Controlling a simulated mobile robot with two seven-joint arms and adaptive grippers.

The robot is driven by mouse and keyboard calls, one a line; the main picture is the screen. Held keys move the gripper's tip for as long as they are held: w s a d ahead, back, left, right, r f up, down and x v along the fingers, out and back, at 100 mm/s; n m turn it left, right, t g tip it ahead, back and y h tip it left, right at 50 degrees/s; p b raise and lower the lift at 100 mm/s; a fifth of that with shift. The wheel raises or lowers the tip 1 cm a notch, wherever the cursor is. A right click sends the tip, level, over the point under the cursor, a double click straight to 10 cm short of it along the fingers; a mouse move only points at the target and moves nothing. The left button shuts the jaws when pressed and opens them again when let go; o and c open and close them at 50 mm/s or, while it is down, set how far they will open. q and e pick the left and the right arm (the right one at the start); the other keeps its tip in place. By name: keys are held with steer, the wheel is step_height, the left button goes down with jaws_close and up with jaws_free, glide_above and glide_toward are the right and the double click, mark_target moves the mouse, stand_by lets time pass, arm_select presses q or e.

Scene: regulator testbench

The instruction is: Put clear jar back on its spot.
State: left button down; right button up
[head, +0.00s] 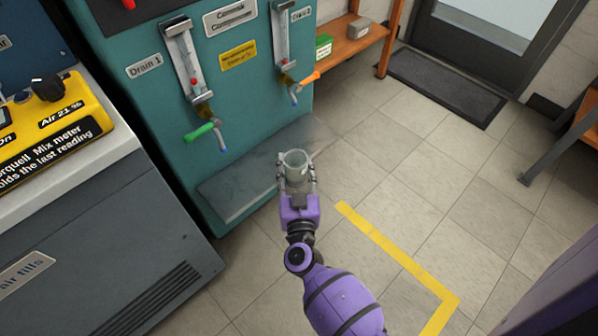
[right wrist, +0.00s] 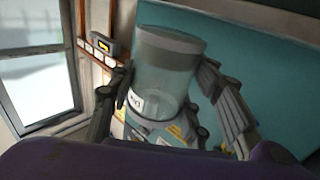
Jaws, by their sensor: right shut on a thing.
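The clear jar (head: 296,168) is a see-through cylinder with a grey rim. My right gripper (head: 297,186) is shut on it and holds it upright in front of the teal cabinet. In the right wrist view the jar (right wrist: 165,75) sits between the two fingers of my right gripper (right wrist: 160,115), with a small white label low on its side. In the head view the jar overlaps the grey ledge (head: 240,180) at the cabinet's foot; I cannot tell the gap between them. My left gripper is not in view.
The teal cabinet (head: 150,110) carries two drain tubes with a green-handled valve (head: 199,132) and an orange-handled valve (head: 309,79). A grey unit with a yellow mixer panel (head: 60,125) stands left. Tiled floor with yellow tape (head: 385,243) is clear at right.

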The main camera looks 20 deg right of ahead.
steer(key=shift+w+a+f+b, duration=0.1)
steer(key=shift+w+a+b, duration=0.15)
steer(key=shift+w, duration=0.35)
steer(key=shift+w+a+f+b, duration=0.15)
steer(key=shift+w+b, duration=0.1)
steer(key=shift+w, duration=0.35)
steer(key=shift+w+a+f+b, duration=0.1)
steer(key=shift+w+a+b, duration=0.2)
steer(key=shift+w, duration=0.4)
steer(key=shift+w+a+r+b, duration=0.1)
steer(key=shift+w+a+b, duration=0.25)
steer(key=shift+w, duration=0.35)
steer(key=shift+w+a+f+b, duration=0.15)
steer(key=shift+w+b, duration=0.25)
steer(key=shift+w, duration=0.3)
steer(key=shift+w+a+f, duration=0.15)
steer(key=shift+w+a, duration=0.1)
steer(key=shift+w, duration=0.4)
steer(key=shift+w+a+f, duration=0.1)
steer(key=shift+w+a, duration=0.15)
steer(key=shift+w, duration=0.4)
steer(key=shift+f, duration=0.4)
steer(key=o, duration=1.4)
